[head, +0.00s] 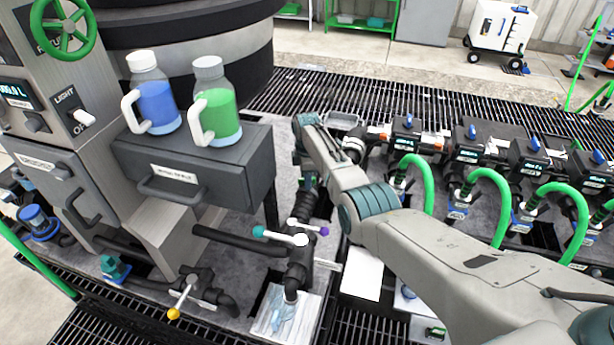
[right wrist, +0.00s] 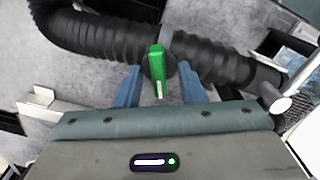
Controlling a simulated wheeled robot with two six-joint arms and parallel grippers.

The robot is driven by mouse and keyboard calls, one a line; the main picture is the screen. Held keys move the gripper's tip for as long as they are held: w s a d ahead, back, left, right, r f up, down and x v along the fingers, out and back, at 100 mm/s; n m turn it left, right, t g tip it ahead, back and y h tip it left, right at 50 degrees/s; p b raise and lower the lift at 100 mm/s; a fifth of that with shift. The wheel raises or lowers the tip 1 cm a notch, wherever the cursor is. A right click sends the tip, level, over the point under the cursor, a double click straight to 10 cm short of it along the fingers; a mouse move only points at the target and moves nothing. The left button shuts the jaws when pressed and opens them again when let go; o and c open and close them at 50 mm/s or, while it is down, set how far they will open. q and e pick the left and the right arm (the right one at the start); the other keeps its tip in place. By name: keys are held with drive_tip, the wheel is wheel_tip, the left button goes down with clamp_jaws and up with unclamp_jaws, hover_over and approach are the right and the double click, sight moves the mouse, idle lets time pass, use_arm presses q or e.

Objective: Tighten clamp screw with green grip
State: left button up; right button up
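The green grip (right wrist: 156,68) of the clamp screw shows in the right wrist view, standing out from a round dark fitting where a black ribbed hose (right wrist: 215,58) meets another length of hose. My right gripper (right wrist: 158,84) is open. Its two blue fingers stand on either side of the green grip, with a visible gap on both sides. My left gripper is not in view.
Below the right hand stands a valve (head: 290,238) with teal and purple handle ends. A dark drawer box (head: 225,165) with a blue bottle (head: 155,100) and a green bottle (head: 214,105) is at left. Several green hoses (head: 487,175) and black units line the right.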

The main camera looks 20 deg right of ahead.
drive_tip(key=shift+w+f, duration=0.1)
drive_tip(key=shift+c, duration=1.4)
clamp_jaws()
